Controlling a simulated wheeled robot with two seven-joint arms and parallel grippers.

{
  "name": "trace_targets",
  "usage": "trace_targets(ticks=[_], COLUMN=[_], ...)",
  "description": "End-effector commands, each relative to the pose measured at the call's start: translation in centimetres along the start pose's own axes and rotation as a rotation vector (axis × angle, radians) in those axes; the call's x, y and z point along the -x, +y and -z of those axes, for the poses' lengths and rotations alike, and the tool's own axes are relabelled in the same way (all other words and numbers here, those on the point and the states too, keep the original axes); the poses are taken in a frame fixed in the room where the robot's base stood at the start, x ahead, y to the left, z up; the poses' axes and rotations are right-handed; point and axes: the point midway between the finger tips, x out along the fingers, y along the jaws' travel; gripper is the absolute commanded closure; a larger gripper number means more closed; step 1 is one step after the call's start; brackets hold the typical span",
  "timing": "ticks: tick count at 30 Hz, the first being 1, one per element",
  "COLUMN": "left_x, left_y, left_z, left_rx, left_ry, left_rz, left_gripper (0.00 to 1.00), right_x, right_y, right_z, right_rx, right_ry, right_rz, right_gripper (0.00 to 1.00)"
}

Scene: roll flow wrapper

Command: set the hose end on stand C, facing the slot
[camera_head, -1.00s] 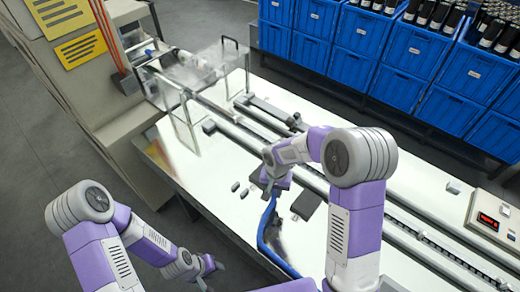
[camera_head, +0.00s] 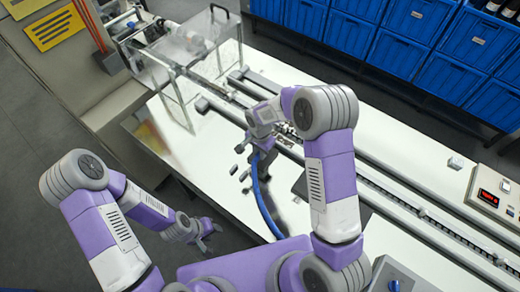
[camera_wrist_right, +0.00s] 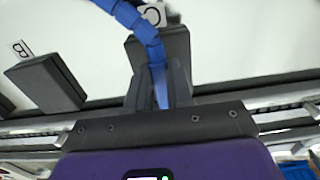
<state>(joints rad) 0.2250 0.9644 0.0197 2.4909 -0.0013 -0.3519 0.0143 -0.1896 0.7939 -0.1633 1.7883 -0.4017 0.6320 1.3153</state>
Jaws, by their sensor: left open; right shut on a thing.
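The blue hose (camera_head: 262,192) curves up over the white bench to my right gripper (camera_head: 258,150). In the right wrist view the hose (camera_wrist_right: 150,45) runs between the fingers of my right gripper (camera_wrist_right: 158,92), which is shut on it. The slot cannot be made out. My left gripper (camera_head: 210,230) is open and empty, off the bench's front edge.
Another dark block with a "B" label beside it, stand B (camera_wrist_right: 45,84), is next to stand C. Long rails (camera_head: 385,190) run behind the stands. A clear guard (camera_head: 195,50) stands at the back left.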

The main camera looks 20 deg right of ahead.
Motion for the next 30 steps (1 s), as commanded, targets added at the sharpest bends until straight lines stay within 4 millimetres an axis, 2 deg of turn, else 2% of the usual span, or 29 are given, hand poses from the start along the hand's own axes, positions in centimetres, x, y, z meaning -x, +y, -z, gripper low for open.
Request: trace_targets(ticks=[28,29,30], left_x=[-1.1,-1.1,-1.1], left_y=[-0.4,-0.4,-0.4], left_z=[0.1,0.1,0.1], left_rx=[0.000,0.000,0.000], left_ry=[0.000,0.000,0.000], left_rz=[0.000,0.000,0.000], left_gripper=[0.57,0.57,0.57], right_x=[-1.4,-1.4,-1.3], right_y=[0.0,0.0,0.0], right_z=[0.0,0.0,0.0], right_rx=[0.001,0.001,0.001], right_ry=[0.001,0.001,0.001], right_rz=[0.001,0.001,0.001], right_gripper=[1.00,0.77,0.71])
